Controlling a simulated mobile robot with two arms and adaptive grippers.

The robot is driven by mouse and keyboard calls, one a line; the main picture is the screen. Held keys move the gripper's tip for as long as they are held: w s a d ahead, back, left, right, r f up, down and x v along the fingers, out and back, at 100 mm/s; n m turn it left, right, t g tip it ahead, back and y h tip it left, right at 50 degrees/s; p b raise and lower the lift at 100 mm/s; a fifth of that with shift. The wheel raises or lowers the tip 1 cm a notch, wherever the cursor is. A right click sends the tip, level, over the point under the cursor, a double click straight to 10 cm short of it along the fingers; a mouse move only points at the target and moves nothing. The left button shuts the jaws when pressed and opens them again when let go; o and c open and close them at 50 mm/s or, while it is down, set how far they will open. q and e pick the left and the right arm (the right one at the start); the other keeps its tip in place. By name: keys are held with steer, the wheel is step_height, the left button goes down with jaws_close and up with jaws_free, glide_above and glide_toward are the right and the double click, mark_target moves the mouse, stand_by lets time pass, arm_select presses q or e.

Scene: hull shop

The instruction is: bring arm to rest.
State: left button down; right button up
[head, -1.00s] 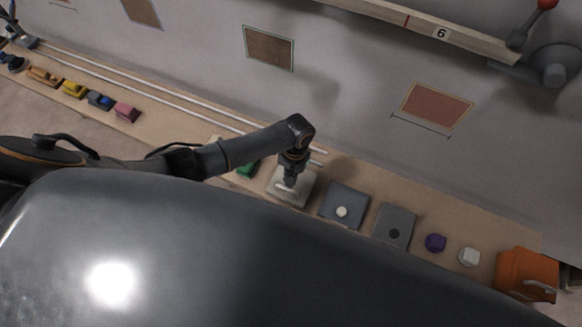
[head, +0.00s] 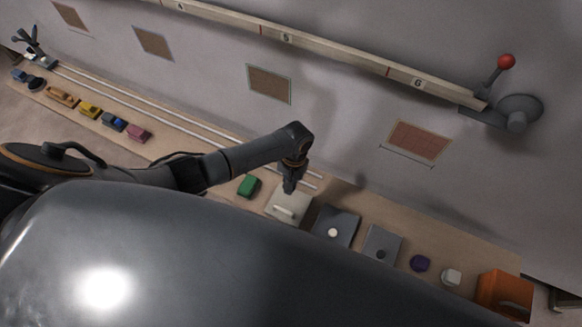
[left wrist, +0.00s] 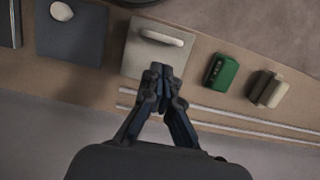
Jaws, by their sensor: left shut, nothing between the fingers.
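My right gripper is not in view.
The bench holds a green block (head: 248,186), a dark plate with a white knob (head: 336,225), a grey plate (head: 382,243), a purple piece (head: 420,263), a white piece (head: 451,277) and an orange box (head: 504,293). Several toy-like vehicles stand left. A red-knobbed lever (head: 506,62) is on the wall.

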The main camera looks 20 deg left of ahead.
arm_select(q)
steer(key=s+d+r+m+t+h, duration=0.2)
steer(key=s+d+r, duration=0.5)
steer(key=d, duration=0.1)
steer(key=s+a+r+t+y, duration=0.2)
steer(key=s+a+r+t, duration=0.35)
steer(key=a+r, duration=0.8)
step_height(320, 180, down, 29)
steer(key=s+d+g+b, duration=0.2)
steer(key=g+b, duration=0.1)
steer(key=b, duration=0.3)
steer(key=s+a+f+b, duration=0.1)
steer(key=s+f+b, duration=0.1)
steer(key=s+f, duration=0.7)
steer(key=s+a+f+b, duration=0.2)
steer(key=s+f, duration=0.7)
steer(key=f, duration=0.5)
steer(key=shift+f+g+b, duration=0.3)
steer(key=shift+g+b, duration=0.15)
steer(key=shift+b, duration=0.3)
